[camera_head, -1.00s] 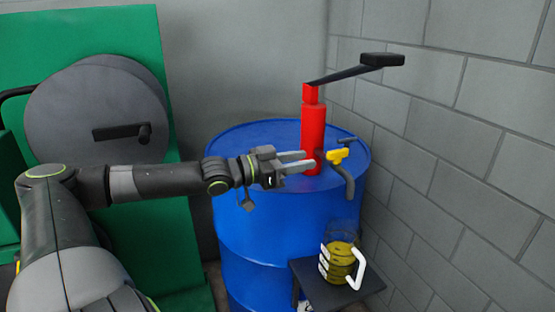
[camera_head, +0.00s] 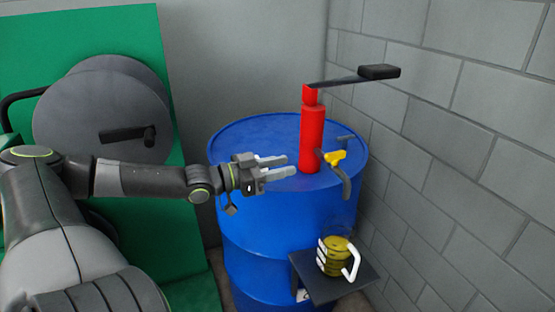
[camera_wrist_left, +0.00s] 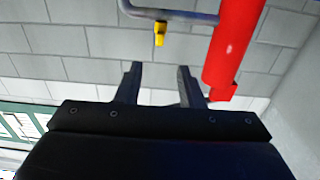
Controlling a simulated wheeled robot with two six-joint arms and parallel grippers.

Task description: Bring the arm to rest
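My left gripper (camera_head: 281,168) is open and empty in the head view, in front of the blue drum's upper part and left of the red pump. It also shows in the left wrist view (camera_wrist_left: 158,85), its two fingers apart with only the wall between them. The red hand pump (camera_head: 313,138) stands upright on the blue drum (camera_head: 262,225), with a black crank handle (camera_head: 378,72) on top and a yellow-handled tap (camera_head: 335,157) at its side. In the wrist view the pump (camera_wrist_left: 232,45) is right of the fingers, apart from them. My right gripper is not in view.
A jug (camera_head: 337,257) with yellow-green liquid and a white handle stands on a dark shelf (camera_head: 335,284) at the drum's front. A grey block wall (camera_head: 465,130) is close on the right. A green machine (camera_head: 95,30) with a grey wheel (camera_head: 75,115) is at the left.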

